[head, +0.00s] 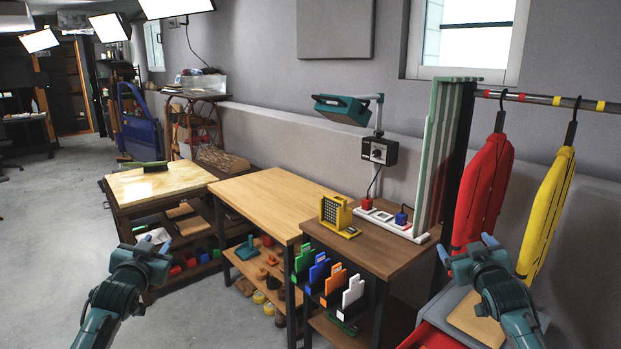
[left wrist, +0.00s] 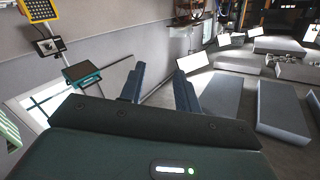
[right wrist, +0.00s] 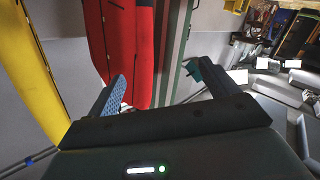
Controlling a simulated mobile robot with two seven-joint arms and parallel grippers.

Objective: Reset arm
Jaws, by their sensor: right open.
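My left gripper (head: 153,241) is raised at the lower left of the head view, in front of the wooden benches. In the left wrist view its two fingers (left wrist: 157,82) stand apart with nothing between them. My right gripper (head: 466,246) is raised at the lower right of the head view, in front of the hanging red garment bag (head: 484,190). In the right wrist view its fingers (right wrist: 158,82) are spread wide and empty. Neither gripper visibly holds anything.
A wooden workbench (head: 268,200) and a darker table (head: 405,254) with a yellow device (head: 335,212) stand ahead. A yellow bag (head: 547,212) hangs from the rail (head: 535,98) at right. A blue car door (head: 138,122) stands at the back left. Floor (head: 50,215) at left is clear.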

